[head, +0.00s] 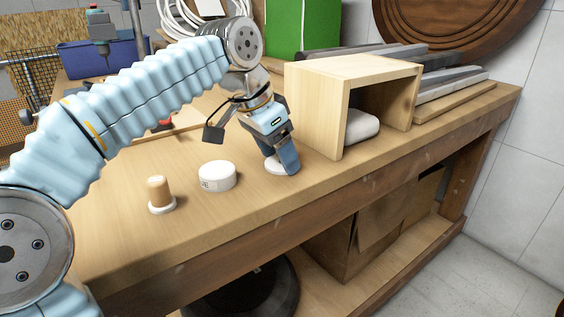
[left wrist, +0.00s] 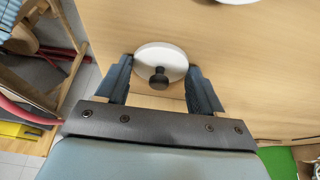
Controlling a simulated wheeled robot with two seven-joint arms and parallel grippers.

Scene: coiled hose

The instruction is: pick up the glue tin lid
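The glue tin lid is a flat white disc with a dark knob, lying on the workbench (head: 120,225). In the left wrist view the lid (left wrist: 147,57) shows whole, with its knob (left wrist: 159,78) towards me. In the head view only part of the lid (head: 274,169) shows, the rest hidden by my left gripper (head: 286,165). In the left wrist view my left gripper (left wrist: 160,70) is open, one finger on each side of the lid. The fingers are spread well clear of the knob; whether they touch the rim I cannot tell. My right gripper is not in view.
A white round tin (head: 217,178) and a cork-topped piece (head: 158,191) stand left of the lid. An open wooden box (head: 313,110) with a white object (head: 361,126) inside stands close on the right. The bench's front edge is near; its front left is clear.

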